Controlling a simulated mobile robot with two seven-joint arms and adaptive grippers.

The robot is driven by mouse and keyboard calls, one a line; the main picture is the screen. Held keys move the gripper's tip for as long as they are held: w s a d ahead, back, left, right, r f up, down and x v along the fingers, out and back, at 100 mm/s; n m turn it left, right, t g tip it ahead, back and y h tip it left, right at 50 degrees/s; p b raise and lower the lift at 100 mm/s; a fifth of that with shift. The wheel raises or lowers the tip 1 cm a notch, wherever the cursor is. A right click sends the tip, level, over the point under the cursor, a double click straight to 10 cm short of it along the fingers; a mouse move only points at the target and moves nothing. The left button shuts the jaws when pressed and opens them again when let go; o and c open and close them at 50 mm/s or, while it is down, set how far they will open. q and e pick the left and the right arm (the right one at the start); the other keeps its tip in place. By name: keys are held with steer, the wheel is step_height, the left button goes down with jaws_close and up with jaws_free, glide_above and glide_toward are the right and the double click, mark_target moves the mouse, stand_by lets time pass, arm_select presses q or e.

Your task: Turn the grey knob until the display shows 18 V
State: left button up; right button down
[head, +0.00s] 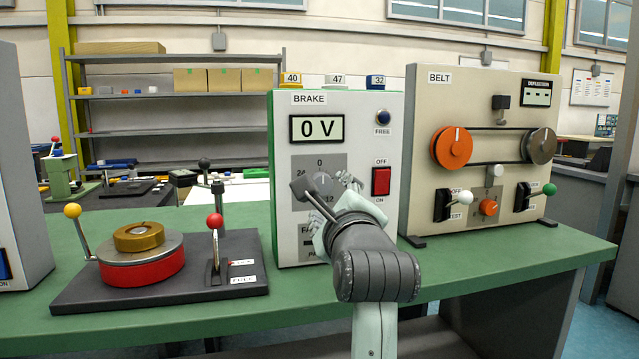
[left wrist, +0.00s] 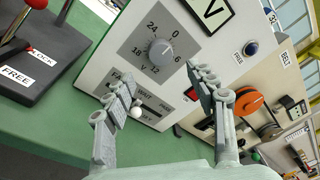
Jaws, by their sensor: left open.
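The brake panel (head: 285,180) is a white box with a green side, standing on the green bench. Its display (head: 317,128) reads 0 V. The grey knob (head: 322,181) sits on a grey dial plate below the display, partly behind my fingers. In the left wrist view the knob (left wrist: 161,51) shows whole, ringed by the marks 0, 6, 12, 18 and 24. My left gripper (head: 333,192) is open in front of the panel. In the left wrist view its fingers (left wrist: 158,84) are spread, with the knob seen beyond the gap and nothing between them. My right gripper is not in view.
A red switch (head: 381,181) and a blue button (head: 383,117) are right of the knob. A small white-knobbed lever (left wrist: 137,112) is below it. The belt panel (head: 425,150) stands close right. A lever base (head: 160,286) with a red drum is left.

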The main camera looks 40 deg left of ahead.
mark_target(322, 185)
arm_select(q)
steer(key=p+x, duration=0.1)
steer(key=x, duration=0.6)
steer(key=shift+w+a+p, duration=0.25)
steer(key=shift+a+p, duration=0.1)
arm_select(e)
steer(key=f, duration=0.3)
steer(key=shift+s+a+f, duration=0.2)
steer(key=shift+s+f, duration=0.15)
arm_select(q)
steer(key=shift+c, duration=0.5)
steer(key=c, duration=1.1)
steer(key=shift+o, duration=0.2)
steer(key=shift+r, duration=0.1)
